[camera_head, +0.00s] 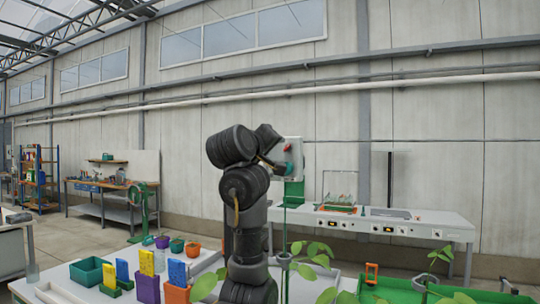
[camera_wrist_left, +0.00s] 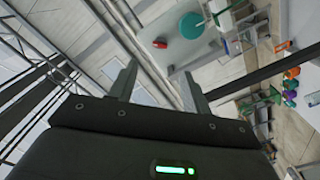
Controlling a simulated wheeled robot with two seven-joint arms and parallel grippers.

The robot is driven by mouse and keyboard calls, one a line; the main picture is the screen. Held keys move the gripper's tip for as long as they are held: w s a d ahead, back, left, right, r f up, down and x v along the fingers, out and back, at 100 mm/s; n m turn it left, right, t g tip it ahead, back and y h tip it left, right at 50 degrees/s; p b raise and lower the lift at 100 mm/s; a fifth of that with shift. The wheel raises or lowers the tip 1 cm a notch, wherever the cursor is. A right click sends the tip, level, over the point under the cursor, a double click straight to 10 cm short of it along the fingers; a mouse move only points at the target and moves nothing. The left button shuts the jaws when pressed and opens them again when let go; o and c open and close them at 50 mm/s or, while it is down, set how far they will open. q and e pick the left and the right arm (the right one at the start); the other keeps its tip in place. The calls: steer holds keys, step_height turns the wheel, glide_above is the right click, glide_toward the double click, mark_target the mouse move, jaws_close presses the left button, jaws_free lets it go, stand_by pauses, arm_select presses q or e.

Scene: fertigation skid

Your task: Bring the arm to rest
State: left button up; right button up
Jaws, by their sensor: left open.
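My left arm (camera_head: 245,195) stands upright and folded in the middle of the head view. My left gripper (camera_head: 277,162) is at its upper end, in front of a grey control box (camera_head: 293,148) in the picture. In the left wrist view the two fingers of the gripper (camera_wrist_left: 157,80) are apart with nothing between them. The box also shows there beyond the fingers (camera_wrist_left: 180,52), with a red button (camera_wrist_left: 160,43) and a green round button (camera_wrist_left: 191,26). I cannot tell the exact gap to the box. My right gripper is not in view.
A white table at the front left holds a green bin (camera_head: 88,271), blue and yellow tags in pots, and several small pots. Leafy seedlings (camera_head: 312,250) stand right of my arm. A long bench (camera_head: 380,222) is behind. A workbench (camera_head: 100,186) stands far left.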

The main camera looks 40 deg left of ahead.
arm_select(q)
steer(key=shift+s+d, duration=0.1)
steer(key=shift+s, duration=0.1)
steer(key=shift+f, duration=0.1)
stand_by(0.4)
